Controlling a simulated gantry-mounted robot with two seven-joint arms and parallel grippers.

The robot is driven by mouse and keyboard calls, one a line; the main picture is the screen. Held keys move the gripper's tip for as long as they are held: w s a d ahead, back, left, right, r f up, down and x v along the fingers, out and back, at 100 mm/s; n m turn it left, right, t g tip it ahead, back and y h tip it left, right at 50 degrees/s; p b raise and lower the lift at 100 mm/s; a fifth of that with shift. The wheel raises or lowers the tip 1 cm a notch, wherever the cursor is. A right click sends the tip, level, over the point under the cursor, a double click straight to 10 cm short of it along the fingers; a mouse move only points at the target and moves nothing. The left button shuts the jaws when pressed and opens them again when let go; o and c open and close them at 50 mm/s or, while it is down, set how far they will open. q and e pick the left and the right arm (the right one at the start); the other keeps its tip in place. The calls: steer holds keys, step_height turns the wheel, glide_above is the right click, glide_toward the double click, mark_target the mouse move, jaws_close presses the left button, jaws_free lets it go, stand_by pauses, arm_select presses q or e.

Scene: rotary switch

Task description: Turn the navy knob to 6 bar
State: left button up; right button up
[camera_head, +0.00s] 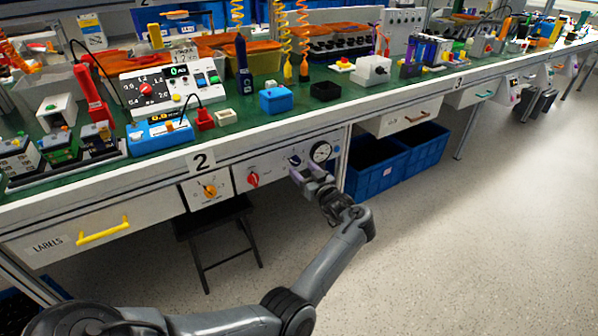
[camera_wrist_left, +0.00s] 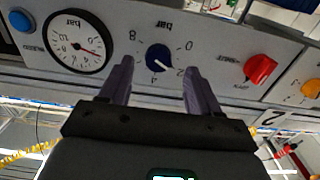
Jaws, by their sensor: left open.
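The navy knob (camera_head: 295,161) is on the grey panel under the bench edge, between the gauge and the red knob. In the left wrist view, which is upside down, the navy knob (camera_wrist_left: 158,57) has a scale marked "bar" with 8, 0 and 2 readable. A white mark shows on the knob, but its exact reading is unclear. The round pressure gauge (camera_wrist_left: 78,42) has a red needle; it also shows in the head view (camera_head: 320,152). My left gripper (camera_head: 307,177) is open and empty, its fingertips (camera_wrist_left: 157,66) spread on either side of the knob in view. Contact is not visible.
A red knob (camera_head: 253,180) and an orange knob (camera_head: 210,191) sit left of the navy knob. A blue button (camera_wrist_left: 21,20) is past the gauge. Blue crates (camera_head: 374,178) stand right of the panel and a black stool (camera_head: 215,225) below it. The floor in front is clear.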

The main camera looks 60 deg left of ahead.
mark_target(297, 164)
arm_select(q)
steer(key=shift+a+b, duration=0.45)
steer(key=shift+a, duration=0.65)
steer(key=shift+w+a+r, duration=0.1)
steer(key=shift+w+a, duration=0.05)
steer(key=shift+a, duration=0.4)
